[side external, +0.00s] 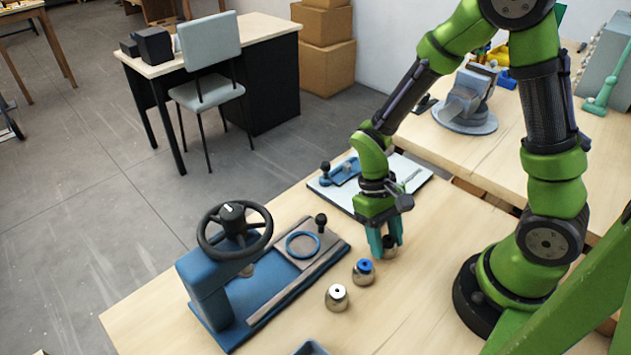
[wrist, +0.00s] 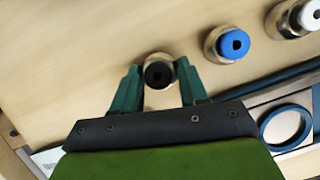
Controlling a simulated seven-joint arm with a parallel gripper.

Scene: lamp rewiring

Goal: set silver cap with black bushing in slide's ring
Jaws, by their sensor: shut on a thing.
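The silver cap with black bushing (side external: 389,248) is between the fingers of my gripper (side external: 385,243). In the wrist view its black bushing (wrist: 158,74) faces the camera, and my gripper's teal fingers (wrist: 158,88) are shut on the cap's sides. The cap is upright and at or very near the table top; I cannot tell whether it touches. The slide's ring (side external: 302,244) is a blue ring on a grey plate of the blue press, left of my gripper. It is empty, and it also shows at lower right in the wrist view (wrist: 263,128).
The press has a black handwheel (side external: 235,230), and a black knob (side external: 321,220) stands by the ring. A white board (side external: 345,203) lies behind.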

